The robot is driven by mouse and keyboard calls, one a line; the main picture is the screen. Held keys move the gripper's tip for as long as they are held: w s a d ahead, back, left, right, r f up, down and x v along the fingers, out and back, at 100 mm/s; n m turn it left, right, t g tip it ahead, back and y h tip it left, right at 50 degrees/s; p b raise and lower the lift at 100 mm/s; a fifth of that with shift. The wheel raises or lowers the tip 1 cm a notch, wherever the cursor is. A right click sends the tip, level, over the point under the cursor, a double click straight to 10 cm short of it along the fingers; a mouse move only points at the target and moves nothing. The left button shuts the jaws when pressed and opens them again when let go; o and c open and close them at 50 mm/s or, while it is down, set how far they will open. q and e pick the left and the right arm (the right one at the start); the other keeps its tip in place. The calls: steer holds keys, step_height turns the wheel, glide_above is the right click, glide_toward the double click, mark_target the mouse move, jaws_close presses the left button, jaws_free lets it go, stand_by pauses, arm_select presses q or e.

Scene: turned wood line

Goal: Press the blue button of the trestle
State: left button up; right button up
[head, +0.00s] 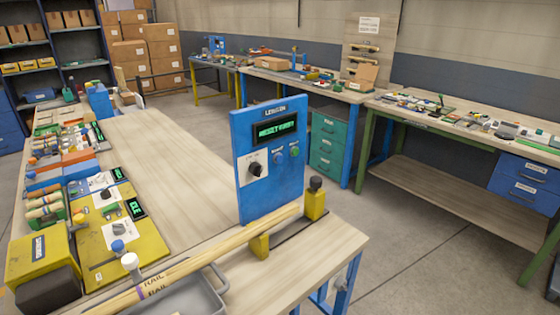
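A blue upright panel (270,190) stands at the far right part of the near workbench. It has a dark display (274,129) with green letters that seem to read "RESET FIRST". Below are a black rotary knob on a white plate (256,168), a small blue button (278,158) and a green button (294,151). A long wooden rail (190,264) lies in front of the panel on a yellow support (259,246). I cannot tell which part is named the trestle. Neither of my grippers shows in the head view.
A yellow control plate (130,250) with knobs and a yellow box (38,258) are at the left. A grey tray (190,297) is at the near edge. A yellow post with a black knob (315,200) stands right of the panel. The bench middle (170,165) is clear.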

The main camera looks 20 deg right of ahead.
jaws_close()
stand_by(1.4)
